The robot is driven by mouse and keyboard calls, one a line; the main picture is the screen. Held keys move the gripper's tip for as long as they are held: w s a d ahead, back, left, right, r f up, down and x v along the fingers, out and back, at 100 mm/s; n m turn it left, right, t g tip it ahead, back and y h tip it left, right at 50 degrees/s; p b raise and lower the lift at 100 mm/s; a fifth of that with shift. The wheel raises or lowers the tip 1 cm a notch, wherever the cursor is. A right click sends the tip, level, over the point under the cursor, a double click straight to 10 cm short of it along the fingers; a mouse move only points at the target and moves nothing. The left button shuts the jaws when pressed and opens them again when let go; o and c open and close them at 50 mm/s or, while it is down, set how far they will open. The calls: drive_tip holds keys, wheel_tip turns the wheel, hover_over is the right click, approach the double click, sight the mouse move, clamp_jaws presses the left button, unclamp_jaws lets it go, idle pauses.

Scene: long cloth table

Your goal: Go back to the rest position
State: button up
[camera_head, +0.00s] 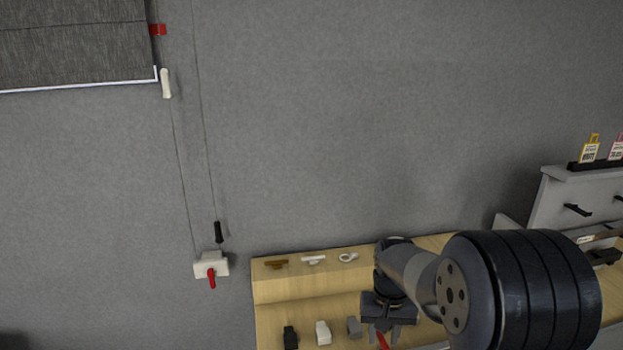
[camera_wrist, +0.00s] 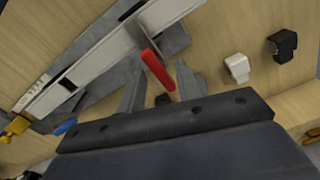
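My gripper (camera_head: 388,318) is low over the pale wooden board (camera_head: 290,290), right of centre in the head view. In the wrist view my gripper (camera_wrist: 160,70) has its two grey fingers spread apart. A red lever (camera_wrist: 155,68) shows in the gap between the fingertips, apart from both fingers as far as I can see. Its red tip (camera_head: 382,340) also shows just below the gripper in the head view. My arm hides part of the board behind it.
A black knob (camera_head: 290,336) and a white knob (camera_head: 323,332) are on the board left of my gripper. Small handles (camera_head: 313,260) line its upper strip. A grey panel with black hooks (camera_head: 577,209) stands at right. A white box with a red lever (camera_head: 211,266) hangs left.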

drive_tip(key=m, duration=0.6)
drive_tip(key=s+r, duration=0.3)
drive_tip(key=r, duration=0.7)
drive_tip(key=shift+s+d+r+b, duration=0.3)
drive_tip(key=shift+s+r+b, duration=0.05)
drive_tip(key=shift+s+b, duration=0.1)
